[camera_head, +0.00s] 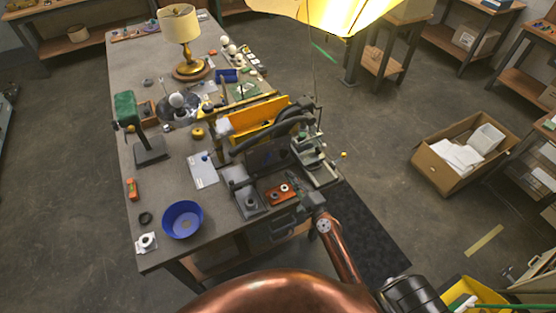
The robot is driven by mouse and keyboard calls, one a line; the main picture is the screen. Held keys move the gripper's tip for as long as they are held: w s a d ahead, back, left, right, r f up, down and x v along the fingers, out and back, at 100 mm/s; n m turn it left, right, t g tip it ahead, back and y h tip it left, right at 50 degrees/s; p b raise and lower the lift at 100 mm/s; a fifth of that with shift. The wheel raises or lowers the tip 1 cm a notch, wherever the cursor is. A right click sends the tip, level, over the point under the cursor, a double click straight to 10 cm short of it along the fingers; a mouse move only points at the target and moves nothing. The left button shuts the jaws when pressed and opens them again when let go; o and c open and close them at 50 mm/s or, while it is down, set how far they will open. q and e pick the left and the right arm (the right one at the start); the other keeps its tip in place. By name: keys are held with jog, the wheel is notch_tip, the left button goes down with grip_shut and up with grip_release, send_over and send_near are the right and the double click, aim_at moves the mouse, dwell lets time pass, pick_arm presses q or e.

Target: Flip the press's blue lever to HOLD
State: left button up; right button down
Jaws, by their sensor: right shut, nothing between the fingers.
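My right gripper (298,181) is over the near right part of the workbench, with its copper arm coming up from below. It is shut and empty. Its fingertips are small and dark against a dark upright piece, so contact cannot be told. A grey fixture (240,184) with a round part stands left of it, and a pale green and white device (318,171) stands to its right. I cannot tell which of these is the press. No blue lever shows clearly; it is hidden or too small. My left gripper is not in view.
An orange-red block (281,194) with pale rings lies close to the gripper. Behind it are black curved parts and a yellow-orange bin (258,117). A blue bowl (182,220), green-headed stand (151,150) and brass lamp (181,40) are on the bench (165,187). A lit shade hangs above.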

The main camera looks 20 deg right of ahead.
aim_at(266, 160)
jog(key=shift+d, duration=0.15)
jog(key=w, duration=0.3)
jog(key=w+a, duration=0.1)
jog(key=w, duration=0.6)
jog(key=shift+a+r+p, duration=0.15)
jog(key=shift+a+p, duration=0.1)
jog(key=shift+p, duration=0.15)
jog(key=shift+a+r, duration=0.1)
jog(key=shift+a, duration=0.1)
